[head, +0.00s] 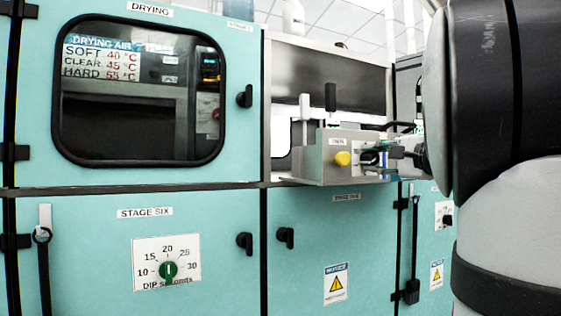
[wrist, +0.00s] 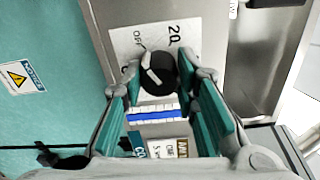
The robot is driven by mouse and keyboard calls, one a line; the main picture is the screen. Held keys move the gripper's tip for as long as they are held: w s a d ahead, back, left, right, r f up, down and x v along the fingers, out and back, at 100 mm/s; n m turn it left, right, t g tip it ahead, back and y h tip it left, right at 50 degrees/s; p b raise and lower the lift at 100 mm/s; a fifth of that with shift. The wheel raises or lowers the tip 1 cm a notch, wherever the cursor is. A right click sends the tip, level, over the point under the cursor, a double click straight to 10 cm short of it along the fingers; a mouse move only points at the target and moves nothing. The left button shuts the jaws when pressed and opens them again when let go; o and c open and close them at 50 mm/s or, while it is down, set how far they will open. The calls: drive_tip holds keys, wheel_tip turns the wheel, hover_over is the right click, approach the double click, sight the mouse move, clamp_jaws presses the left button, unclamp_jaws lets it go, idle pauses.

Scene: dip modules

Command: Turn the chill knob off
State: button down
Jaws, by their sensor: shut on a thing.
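The chill knob (wrist: 160,72) is black with a white pointer line, on a white dial plate (wrist: 122,42) marked OFF and 20. Its pointer slants up and left in the wrist view, roughly toward the OFF mark; I cannot tell whether it is exactly on it. My gripper (wrist: 158,84) is shut on the knob, with a green-padded finger on each side. In the head view, my gripper (head: 388,154) reaches from the right to the front of a grey metal box (head: 311,160), and mostly hides the knob. No "chill" lettering is readable.
A yellow button (head: 342,158) sits on the box left of my gripper, and two upright levers (head: 330,97) rise behind it. Teal cabinets carry a DRYING window (head: 140,90) and a green DIP seconds knob (head: 169,270). A blue-and-white label strip (wrist: 155,113) shows between my fingers.

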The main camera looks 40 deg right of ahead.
drive_tip(key=c, duration=1.2)
unclamp_jaws()
drive_tip(key=shift+c, duration=0.2)
drive_tip(key=v, duration=1.2)
drive_tip(key=shift+f, duration=0.1)
